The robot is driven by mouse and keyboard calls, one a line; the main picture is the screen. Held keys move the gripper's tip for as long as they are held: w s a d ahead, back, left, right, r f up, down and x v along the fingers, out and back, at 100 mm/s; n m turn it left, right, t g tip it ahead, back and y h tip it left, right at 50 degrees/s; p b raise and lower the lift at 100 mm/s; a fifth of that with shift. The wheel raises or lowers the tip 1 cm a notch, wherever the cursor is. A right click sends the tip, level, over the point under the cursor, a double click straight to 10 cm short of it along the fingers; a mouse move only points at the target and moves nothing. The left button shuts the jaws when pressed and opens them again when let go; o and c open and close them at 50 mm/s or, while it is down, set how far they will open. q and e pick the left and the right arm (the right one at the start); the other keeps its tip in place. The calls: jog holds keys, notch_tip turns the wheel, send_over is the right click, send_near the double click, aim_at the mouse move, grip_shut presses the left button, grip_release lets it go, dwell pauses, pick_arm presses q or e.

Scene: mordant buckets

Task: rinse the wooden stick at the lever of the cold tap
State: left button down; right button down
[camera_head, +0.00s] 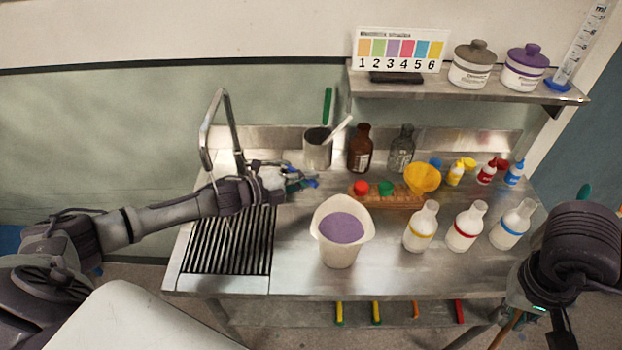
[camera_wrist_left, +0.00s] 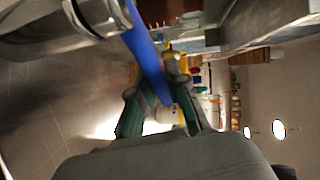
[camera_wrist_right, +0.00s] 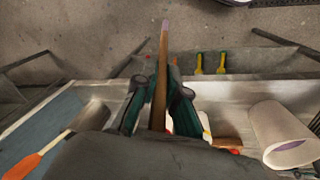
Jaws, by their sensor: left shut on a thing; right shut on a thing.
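The metal gooseneck tap (camera_head: 222,125) stands at the back left of the steel bench, above a ribbed drainer. My left gripper (camera_head: 298,182) is beside the tap's base. In the left wrist view my left gripper (camera_wrist_left: 160,92) is shut on the blue lever (camera_wrist_left: 146,55), beside a shiny metal tap body (camera_wrist_left: 85,14). I cannot tell whether water runs. My right gripper (camera_wrist_right: 154,92) is shut on the wooden stick (camera_wrist_right: 161,75), whose tip looks purplish. In the head view my right arm is at the bench's right end, away from the tap, and its fingers are hidden.
A white bucket (camera_head: 342,255) of purple liquid stands mid-bench. Several white bottles (camera_head: 464,228) stand to its right. A wooden rack (camera_head: 405,200), a brown bottle (camera_head: 361,150) and a metal pot (camera_head: 317,150) are behind. The drainer (camera_head: 228,242) is bare.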

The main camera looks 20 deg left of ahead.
dwell(0.3)
pick_arm(q)
jog(key=c, duration=1.1)
grip_release()
jog(key=shift+w, duration=0.1)
jog(key=shift+c, duration=0.2)
jog(key=v, duration=1.2)
